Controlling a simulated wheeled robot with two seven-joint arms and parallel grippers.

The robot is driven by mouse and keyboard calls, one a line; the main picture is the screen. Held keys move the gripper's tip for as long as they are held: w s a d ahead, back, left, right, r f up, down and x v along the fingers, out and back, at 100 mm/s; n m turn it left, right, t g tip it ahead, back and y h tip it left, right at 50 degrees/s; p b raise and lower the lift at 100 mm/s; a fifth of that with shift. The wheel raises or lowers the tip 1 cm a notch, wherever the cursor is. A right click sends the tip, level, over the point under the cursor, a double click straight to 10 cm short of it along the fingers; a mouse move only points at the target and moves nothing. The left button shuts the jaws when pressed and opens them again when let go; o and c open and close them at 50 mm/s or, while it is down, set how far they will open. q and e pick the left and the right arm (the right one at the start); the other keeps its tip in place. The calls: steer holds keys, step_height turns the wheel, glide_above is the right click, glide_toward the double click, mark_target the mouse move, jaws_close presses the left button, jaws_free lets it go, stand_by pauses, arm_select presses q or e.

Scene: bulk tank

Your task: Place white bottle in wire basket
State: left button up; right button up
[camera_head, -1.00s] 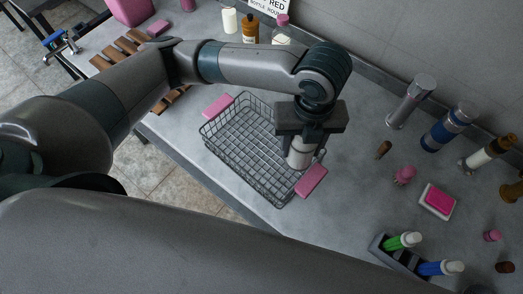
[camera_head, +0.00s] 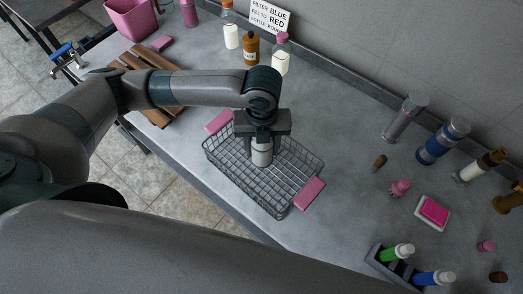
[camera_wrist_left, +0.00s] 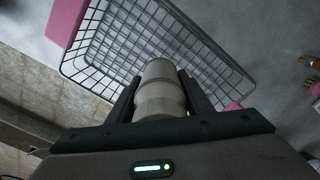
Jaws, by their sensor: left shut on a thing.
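The wire basket (camera_head: 230,172), dark mesh with pink handles, stands on the grey counter. My right gripper is out of view.
At the back stand a white bottle (camera_head: 231,37), a brown bottle (camera_head: 251,50) and a pink-capped bottle (camera_head: 280,60). A wooden rack (camera_head: 150,75) is to the left. Bottles, a pink sponge (camera_head: 434,211) and a caddy (camera_head: 385,258) are to the right.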

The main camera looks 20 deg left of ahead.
mark_target(261, 155)
arm_select(q)
steer(key=shift+f, duration=0.1)
steer(key=shift+a+f+p, duration=0.1)
steer(key=shift+f+p, duration=0.6)
steer(key=shift+f, duration=1.3)
steer(key=shift+f, duration=0.1)
steer(key=o, duration=1.3)
steer(key=shift+c, duration=0.2)
